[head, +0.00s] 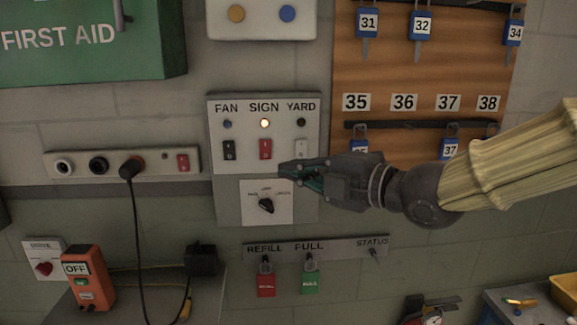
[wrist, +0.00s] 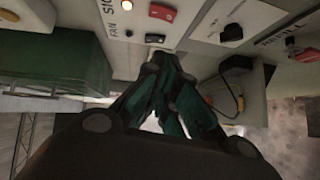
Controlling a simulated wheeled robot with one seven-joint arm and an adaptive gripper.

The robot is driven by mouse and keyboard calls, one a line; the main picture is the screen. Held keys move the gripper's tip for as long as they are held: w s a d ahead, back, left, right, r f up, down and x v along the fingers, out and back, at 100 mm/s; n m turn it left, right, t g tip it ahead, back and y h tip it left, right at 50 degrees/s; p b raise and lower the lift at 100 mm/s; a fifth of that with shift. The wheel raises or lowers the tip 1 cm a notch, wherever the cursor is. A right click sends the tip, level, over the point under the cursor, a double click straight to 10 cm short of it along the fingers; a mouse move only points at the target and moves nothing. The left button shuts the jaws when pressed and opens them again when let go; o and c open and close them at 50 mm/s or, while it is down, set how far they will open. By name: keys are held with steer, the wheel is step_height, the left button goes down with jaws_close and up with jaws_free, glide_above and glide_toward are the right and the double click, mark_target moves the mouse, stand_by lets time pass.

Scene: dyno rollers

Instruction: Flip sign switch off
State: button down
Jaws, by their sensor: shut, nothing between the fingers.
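The red SIGN switch (head: 265,149) sits in the middle of the white switch panel (head: 213,125), under a lit SIGN lamp (head: 264,123). It also shows at the top of the wrist view (wrist: 162,12). The black FAN switch (head: 229,150) is to its left and the pale YARD switch (head: 301,149) to its right; their lamps look dark. My gripper (head: 284,170) is shut and empty, its tips just below and slightly right of the SIGN switch. In the wrist view the closed fingertips (wrist: 168,58) lie near the black switch (wrist: 155,38). I cannot tell whether they touch the panel.
A rotary knob (head: 266,205) sits just below my fingertips. A key board (head: 345,90) with hanging keys is at right, close to my arm. A socket strip (head: 80,164) with a plugged cable is at left. Key switches (head: 309,275) sit lower down.

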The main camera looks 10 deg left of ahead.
mark_target(268, 159)
steer(key=w+a+p, duration=0.1)
steer(key=w+a, duration=0.1)
steer(key=w+a+p, duration=0.1)
steer(key=w+a, duration=0.1)
steer(key=w+a+f+p, duration=0.1)
steer(key=w+a, duration=0.2)
steer(key=shift+a+f+p, duration=0.1)
steer(key=shift+p, duration=0.25)
